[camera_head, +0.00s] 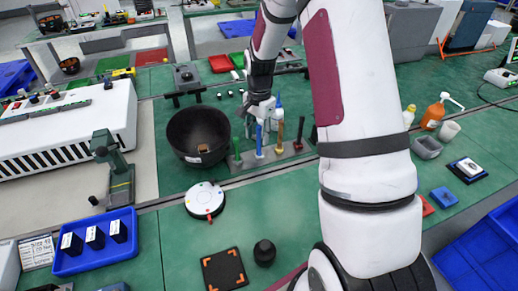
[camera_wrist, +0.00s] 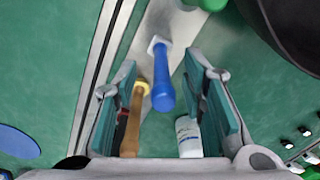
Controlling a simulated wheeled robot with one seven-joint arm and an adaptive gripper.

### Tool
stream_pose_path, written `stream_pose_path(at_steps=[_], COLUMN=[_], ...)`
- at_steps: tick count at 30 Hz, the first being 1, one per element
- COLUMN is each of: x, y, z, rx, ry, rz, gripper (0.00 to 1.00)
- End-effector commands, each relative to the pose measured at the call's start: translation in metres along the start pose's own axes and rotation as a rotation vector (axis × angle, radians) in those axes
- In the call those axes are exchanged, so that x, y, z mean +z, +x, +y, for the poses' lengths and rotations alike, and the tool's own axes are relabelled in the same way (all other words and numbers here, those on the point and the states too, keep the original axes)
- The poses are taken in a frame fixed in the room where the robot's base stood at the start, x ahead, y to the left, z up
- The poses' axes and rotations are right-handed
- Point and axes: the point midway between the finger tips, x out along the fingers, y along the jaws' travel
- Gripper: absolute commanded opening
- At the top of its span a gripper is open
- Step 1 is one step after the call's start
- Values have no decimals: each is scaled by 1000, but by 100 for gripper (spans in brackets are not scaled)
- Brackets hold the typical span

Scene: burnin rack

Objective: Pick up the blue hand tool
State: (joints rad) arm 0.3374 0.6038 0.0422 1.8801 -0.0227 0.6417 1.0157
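The blue hand tool (camera_head: 259,139) stands upright in a grey metal rack (camera_head: 283,154) on the green bench in the head view. In the wrist view the blue tool (camera_wrist: 163,92) has its handle pointing toward the camera, between my two fingers. My gripper (camera_head: 260,112) is right over the rack, pointing down. In the wrist view my gripper (camera_wrist: 160,66) is open, with gaps on both sides of the blue handle. I cannot tell how far the fingers reach down along it. A tan-handled tool (camera_wrist: 134,120) is close beside the left finger.
A white bottle (camera_wrist: 188,137) shows beside the right finger. A black bowl (camera_head: 199,136) is left of the rack. A white round device (camera_head: 205,200) lies in front.

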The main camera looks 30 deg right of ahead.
Motion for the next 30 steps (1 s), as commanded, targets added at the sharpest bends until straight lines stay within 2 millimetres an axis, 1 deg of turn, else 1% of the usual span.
stream_pose_path(at_steps=[6,9,12,18,19,20,21,23,24,30], x=[-4,-4,-4,-4,-4,-4,-4,-4,-4,-4], y=[31,41,46,46,46,46,46,46,46,46], z=[-1,-1,-2,-2,-2,-2,-2,-2,-2,-2], rx=[2,1,0,0,0,0,0,0,0,0], ry=[0,0,-1,-1,0,-1,-1,-1,-1,-1], rz=[-2,-1,-1,0,0,0,0,0,0,0], gripper=[38,38,38,38,34,27,18,4,0,0])
